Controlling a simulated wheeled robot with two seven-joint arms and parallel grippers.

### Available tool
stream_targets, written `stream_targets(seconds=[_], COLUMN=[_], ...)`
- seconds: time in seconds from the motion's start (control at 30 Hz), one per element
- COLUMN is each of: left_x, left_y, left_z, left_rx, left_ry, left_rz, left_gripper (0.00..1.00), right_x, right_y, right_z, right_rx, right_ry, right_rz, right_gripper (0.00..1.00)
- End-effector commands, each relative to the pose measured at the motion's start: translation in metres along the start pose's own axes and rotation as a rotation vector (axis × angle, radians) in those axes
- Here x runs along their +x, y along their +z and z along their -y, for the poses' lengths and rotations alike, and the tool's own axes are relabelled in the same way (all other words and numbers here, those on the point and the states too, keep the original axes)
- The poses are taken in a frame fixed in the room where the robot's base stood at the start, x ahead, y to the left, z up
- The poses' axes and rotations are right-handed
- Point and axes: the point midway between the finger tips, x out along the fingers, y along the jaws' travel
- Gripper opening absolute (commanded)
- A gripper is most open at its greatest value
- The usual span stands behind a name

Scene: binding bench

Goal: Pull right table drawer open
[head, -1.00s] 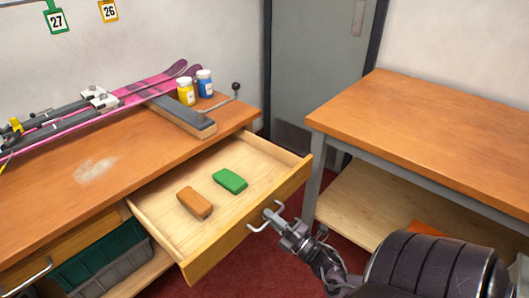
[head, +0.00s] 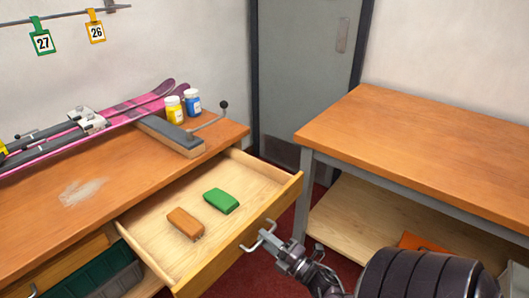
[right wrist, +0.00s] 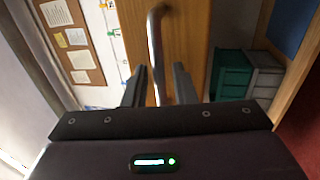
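The right table drawer (head: 240,240) of the left-hand bench stands pulled well out, with its light wooden inside in sight. An orange-brown block (head: 185,223) and a green block (head: 221,201) lie in it. Its metal bar handle (head: 258,237) is on the front; it also shows in the right wrist view (right wrist: 155,45). My right gripper (head: 270,243) is at the handle. In the right wrist view its two fingers (right wrist: 160,88) are apart, with the handle bar between them and a gap showing beside it. My left gripper is not in view.
The bench (head: 110,190) carries pink skis (head: 140,102), a yellow jar (head: 174,110) and a blue jar (head: 192,102). Another table (head: 430,150) with a lower shelf stands close on the right. Green and grey bins (head: 95,275) sit under the bench.

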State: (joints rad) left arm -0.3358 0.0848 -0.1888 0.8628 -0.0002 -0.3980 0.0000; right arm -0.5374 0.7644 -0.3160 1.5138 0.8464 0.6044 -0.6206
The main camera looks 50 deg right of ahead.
Motion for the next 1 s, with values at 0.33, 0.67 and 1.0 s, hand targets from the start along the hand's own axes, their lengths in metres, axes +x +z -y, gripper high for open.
stream_targets(seconds=[0.33, 0.67, 1.0], left_x=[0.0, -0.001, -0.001], left_y=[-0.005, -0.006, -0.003], left_z=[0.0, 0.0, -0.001], left_rx=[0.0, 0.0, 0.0], left_ry=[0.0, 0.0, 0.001], left_rz=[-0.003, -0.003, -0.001], left_gripper=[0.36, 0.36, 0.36], right_x=[-0.058, -0.069, -0.069], right_y=[-0.001, 0.0, 0.0], right_z=[0.002, 0.0, 0.001], right_rx=[0.002, 0.0, 0.0], right_ry=[-0.004, -0.002, -0.002], right_rz=[0.002, 0.001, 0.001], right_gripper=[0.24, 0.24, 0.24])
